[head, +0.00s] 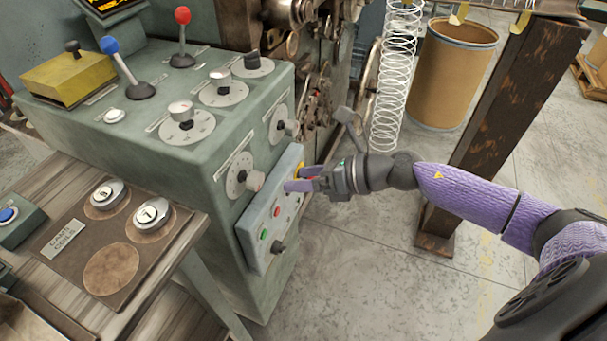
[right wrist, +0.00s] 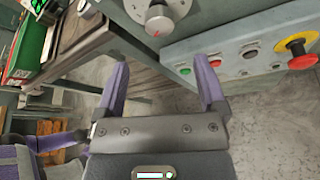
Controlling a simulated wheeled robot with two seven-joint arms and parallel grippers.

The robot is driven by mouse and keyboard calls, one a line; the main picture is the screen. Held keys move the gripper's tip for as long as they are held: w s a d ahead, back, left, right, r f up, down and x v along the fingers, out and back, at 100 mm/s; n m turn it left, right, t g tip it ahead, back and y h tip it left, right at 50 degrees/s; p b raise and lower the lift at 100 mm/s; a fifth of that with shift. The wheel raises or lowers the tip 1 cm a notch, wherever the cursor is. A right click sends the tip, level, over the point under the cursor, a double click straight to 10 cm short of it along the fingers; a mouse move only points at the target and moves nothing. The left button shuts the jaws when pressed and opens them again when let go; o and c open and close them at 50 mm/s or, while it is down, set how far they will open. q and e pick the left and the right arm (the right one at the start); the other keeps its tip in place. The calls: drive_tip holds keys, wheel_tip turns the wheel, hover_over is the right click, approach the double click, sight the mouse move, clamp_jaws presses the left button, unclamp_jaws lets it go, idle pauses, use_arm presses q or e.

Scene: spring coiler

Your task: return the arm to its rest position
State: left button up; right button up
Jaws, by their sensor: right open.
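My right gripper (head: 300,179) is open and empty in front of the machine's lower button panel (head: 250,225). In the right wrist view its two purple fingers (right wrist: 163,88) stand wide apart with nothing between them. That view shows the panel (right wrist: 235,60) with a green button, dark buttons and a red emergency knob on yellow (right wrist: 300,55). In the head view the fingers cover part of the panel's upper end. Whether the fingertips touch the panel cannot be told. My right arm reaches in from the right edge. My left gripper is not in view.
The green coiler console (head: 150,100) has several dials and levers. A wooden table (head: 180,235) with numbered round pieces stands at left. A dark post (head: 515,100), a hanging wire coil (head: 395,75) and a brown drum (head: 450,75) stand at right. Floor (head: 370,270) below the arm is clear.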

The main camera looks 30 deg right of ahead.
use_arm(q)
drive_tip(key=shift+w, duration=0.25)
